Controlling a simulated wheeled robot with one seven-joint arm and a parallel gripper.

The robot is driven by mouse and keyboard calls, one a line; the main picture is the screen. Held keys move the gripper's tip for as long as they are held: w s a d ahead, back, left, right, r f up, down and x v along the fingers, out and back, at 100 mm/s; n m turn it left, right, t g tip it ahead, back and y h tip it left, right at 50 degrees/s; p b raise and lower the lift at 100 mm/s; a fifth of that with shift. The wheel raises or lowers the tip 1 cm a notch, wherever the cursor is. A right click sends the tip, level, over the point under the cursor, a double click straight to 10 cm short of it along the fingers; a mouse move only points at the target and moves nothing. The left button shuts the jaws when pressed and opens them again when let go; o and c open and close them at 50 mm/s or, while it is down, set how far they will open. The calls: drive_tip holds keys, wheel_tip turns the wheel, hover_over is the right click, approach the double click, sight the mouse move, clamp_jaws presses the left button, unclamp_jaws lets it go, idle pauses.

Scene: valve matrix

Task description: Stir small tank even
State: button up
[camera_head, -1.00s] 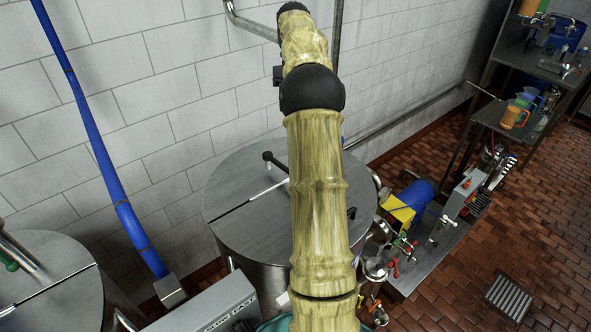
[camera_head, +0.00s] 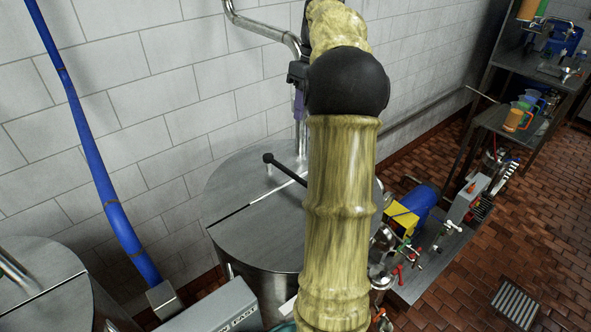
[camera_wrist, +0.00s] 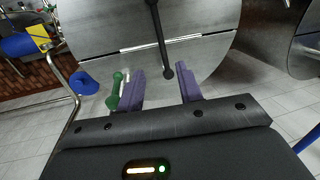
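The small tank (camera_head: 240,236) is a round steel vessel in the middle of the head view. Its flat lid has a seam and a black lever (camera_head: 285,169) with a ball end. My arm hides the lid's right part. In the wrist view the lid (camera_wrist: 205,55) fills the top and the black lever (camera_wrist: 161,40) points down toward the gap between my fingers. My gripper (camera_wrist: 161,70) has two purple fingers, apart, with nothing clearly held between them. In the head view only a purple piece of it shows beside my arm, above the lid's back.
Another steel tank (camera_head: 45,285) stands at the lower left. A blue pipe (camera_head: 105,190) slants in front of the tiled wall. A grey control box (camera_head: 215,308) is in front. A bench with a blue motor (camera_head: 420,200) and a shelf with jugs (camera_head: 517,117) stand right. A green-handled fitting (camera_wrist: 115,88) shows by my left finger.

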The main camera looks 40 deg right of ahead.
sight(295, 175)
drive_tip(key=shift+f, duration=0.1)
drive_tip(key=a+f, duration=0.1)
drive_tip(key=f, duration=0.4)
drive_tip(key=a+f+p, duration=0.1)
drive_tip(key=f, duration=0.5)
drive_tip(key=a+f+p, duration=0.1)
drive_tip(key=f, duration=0.5)
drive_tip(key=shift+s+a, duration=0.2)
clamp_jaws()
